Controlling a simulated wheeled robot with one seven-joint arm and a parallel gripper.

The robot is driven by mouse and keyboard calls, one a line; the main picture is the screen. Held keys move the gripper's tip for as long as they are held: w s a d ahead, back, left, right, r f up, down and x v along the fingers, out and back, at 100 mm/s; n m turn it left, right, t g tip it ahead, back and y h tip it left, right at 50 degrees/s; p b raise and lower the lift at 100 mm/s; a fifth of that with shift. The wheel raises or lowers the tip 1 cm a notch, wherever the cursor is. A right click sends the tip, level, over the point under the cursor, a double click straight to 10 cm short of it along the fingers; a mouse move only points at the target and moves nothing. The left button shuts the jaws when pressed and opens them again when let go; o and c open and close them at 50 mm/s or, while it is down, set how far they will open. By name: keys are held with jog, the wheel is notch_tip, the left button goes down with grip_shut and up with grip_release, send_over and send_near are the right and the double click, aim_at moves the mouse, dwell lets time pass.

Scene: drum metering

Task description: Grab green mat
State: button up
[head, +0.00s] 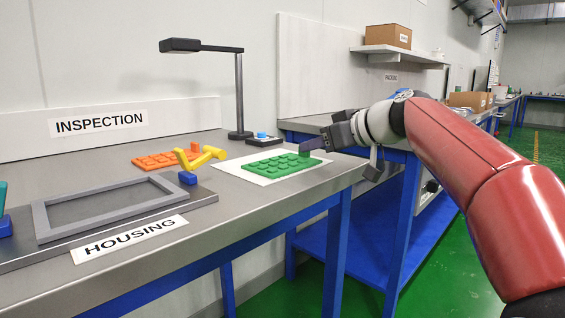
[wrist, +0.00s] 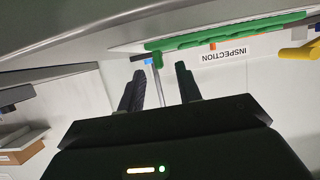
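The green mat (head: 281,165), a studded rectangular piece, lies on a white sheet (head: 246,176) on the grey bench in the head view. In the wrist view, which is upside down, the mat (wrist: 222,37) shows edge-on near the top. My gripper (head: 308,147) is at the right rear of the mat, by its right end in the head view; I cannot tell whether it touches. In the wrist view my gripper's two dark fingers (wrist: 164,75) stand apart with nothing held between them.
The grey housing frame (head: 110,208) is at the front left. A lamp (head: 239,95) stands behind the mat, beside a small box with a blue button (head: 262,138).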

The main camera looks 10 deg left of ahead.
jog(key=shift+x, duration=1.35)
jog(key=shift+d, duration=0.1)
grip_shut()
